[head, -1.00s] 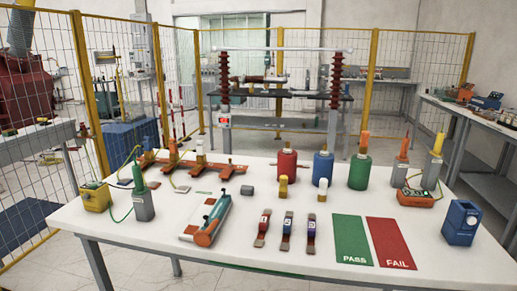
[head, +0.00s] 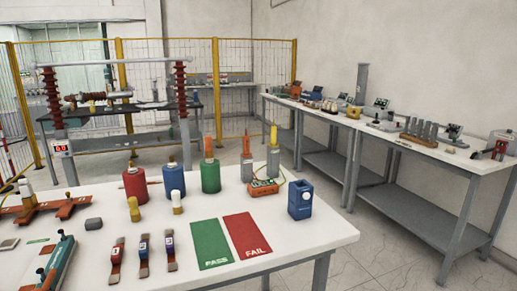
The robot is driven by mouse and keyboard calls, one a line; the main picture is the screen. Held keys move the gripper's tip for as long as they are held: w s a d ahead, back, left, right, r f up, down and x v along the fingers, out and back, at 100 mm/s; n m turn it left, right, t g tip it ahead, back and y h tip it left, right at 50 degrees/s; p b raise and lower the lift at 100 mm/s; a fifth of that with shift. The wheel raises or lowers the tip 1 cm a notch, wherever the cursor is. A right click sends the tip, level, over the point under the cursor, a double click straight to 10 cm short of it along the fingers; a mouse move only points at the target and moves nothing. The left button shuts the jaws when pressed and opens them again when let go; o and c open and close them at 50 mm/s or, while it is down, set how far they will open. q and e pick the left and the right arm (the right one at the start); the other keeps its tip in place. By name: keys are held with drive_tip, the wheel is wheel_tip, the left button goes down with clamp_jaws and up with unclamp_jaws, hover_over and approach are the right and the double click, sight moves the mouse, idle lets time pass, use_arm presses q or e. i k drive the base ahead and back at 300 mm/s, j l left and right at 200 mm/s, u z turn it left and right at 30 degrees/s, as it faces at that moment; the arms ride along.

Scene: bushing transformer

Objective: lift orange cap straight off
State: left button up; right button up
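An orange cap (head: 209,146) stands upright on top of the green cylinder (head: 210,177) near the back of the white table. Beside it, another orange upright piece (head: 246,145) tops a grey block (head: 246,172), and a yellow one (head: 273,135) tops a second grey block (head: 273,162). The task does not say which orange piece it means; the one on the green cylinder looks most like a cap. Neither of my grippers shows in the head view.
A blue cylinder (head: 173,183) and a red cylinder (head: 136,187) stand left of the green one. An orange meter box (head: 263,187) and a blue box (head: 300,200) stand to the right. Green PASS (head: 211,243) and red FAIL (head: 247,235) mats lie in front. Side benches (head: 420,152) line the right.

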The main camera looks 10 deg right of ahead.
sight(208, 149)
drive_tip(key=z, duration=1.1)
drive_tip(key=i+l+z, duration=0.2)
drive_tip(key=i+z, duration=0.75)
drive_tip(key=i+u, duration=0.15)
drive_tip(key=i, duration=0.35)
drive_tip(key=i+l+u, duration=0.15)
drive_tip(key=i, duration=0.4)
drive_tip(key=i+l+u, duration=0.2)
drive_tip(key=i, duration=0.3)
drive_tip(key=i+j+u, duration=0.1)
drive_tip(key=i+u, duration=0.4)
drive_tip(key=i, duration=0.15)
drive_tip(key=i+l+u, duration=0.1)
drive_tip(key=i+u, duration=0.4)
drive_tip(key=i, duration=0.15)
drive_tip(key=i+l+u, duration=0.15)
drive_tip(key=i+u, duration=0.35)
drive_tip(key=i, duration=1)
drive_tip(key=i+u, duration=0.1)
drive_tip(key=u, duration=0.4)
drive_tip(key=i+u, duration=0.1)
drive_tip(key=u, duration=0.35)
drive_tip(key=i+l+u, duration=0.1)
drive_tip(key=u, duration=2.15)
